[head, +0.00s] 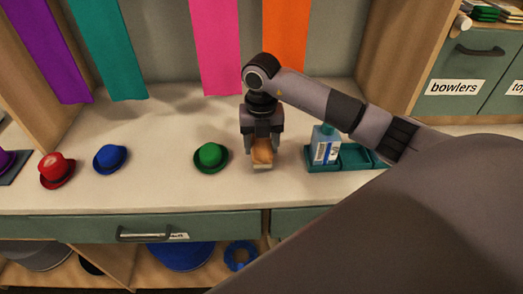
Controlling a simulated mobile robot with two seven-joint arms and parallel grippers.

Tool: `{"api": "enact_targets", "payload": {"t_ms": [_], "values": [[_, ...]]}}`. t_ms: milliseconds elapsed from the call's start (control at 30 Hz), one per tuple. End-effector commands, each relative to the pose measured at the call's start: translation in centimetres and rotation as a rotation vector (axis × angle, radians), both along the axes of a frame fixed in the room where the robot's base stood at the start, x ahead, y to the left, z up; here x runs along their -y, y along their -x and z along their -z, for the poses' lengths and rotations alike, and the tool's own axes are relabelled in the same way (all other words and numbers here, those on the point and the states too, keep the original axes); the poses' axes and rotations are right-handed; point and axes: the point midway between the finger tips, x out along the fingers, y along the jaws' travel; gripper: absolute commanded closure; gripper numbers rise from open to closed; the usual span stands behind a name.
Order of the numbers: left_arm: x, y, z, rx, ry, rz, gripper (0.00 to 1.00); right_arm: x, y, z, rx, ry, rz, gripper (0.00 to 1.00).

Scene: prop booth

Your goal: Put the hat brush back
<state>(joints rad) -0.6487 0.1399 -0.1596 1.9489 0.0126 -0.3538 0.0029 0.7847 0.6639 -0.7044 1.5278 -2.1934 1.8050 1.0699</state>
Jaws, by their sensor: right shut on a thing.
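My right gripper (264,146) points down over the counter and is shut on the hat brush (262,155), which has a tan wooden body and a pale lower edge. The brush is at or just above the counter top; I cannot tell if it touches. To its right is a teal tray (357,157) with compartments. A bottle with a blue and white label (325,146) stands in the tray's left part. The tray's right part looks empty, though my arm passes close above it. My left gripper is out of view.
A green hat (211,157) sits left of the brush, with a blue hat (110,157) and a red hat (57,170) farther left. Coloured strips hang behind. Drawers, one labelled "bowlers" (454,87), stand at right. The counter (160,185) is clear in front of the hats.

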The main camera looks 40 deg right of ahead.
Motion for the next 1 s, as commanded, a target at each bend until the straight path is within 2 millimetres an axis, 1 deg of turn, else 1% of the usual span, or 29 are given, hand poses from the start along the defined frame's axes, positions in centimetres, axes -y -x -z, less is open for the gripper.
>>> {"api": "enact_targets", "payload": {"t_ms": [33,100,167,533,567,600,633,900,1000], "values": [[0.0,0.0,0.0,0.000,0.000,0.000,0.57,0.0,0.1,0.9,-0.006,0.000,0.000,0.71],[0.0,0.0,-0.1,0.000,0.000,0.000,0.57,0.0,0.1,2.0,-0.005,-0.001,0.000,0.71],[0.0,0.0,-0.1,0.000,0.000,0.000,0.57,0.0,0.1,2.7,-0.003,-0.001,0.000,0.71],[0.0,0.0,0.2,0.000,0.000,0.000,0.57,0.0,0.0,3.3,-0.001,0.000,0.000,0.71],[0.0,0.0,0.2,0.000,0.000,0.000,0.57,0.0,0.0,3.3,-0.002,0.001,0.000,0.39],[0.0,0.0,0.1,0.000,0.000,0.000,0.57,0.0,0.0,3.2,-0.001,0.000,0.000,0.26],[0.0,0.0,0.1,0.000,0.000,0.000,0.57,0.0,0.0,3.2,-0.001,0.000,0.000,0.17],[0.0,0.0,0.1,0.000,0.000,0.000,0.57,0.0,0.0,3.2,-0.001,0.000,0.000,0.17],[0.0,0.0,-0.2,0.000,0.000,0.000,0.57,0.0,0.0,2.7,-0.001,0.000,0.000,0.17]]}}
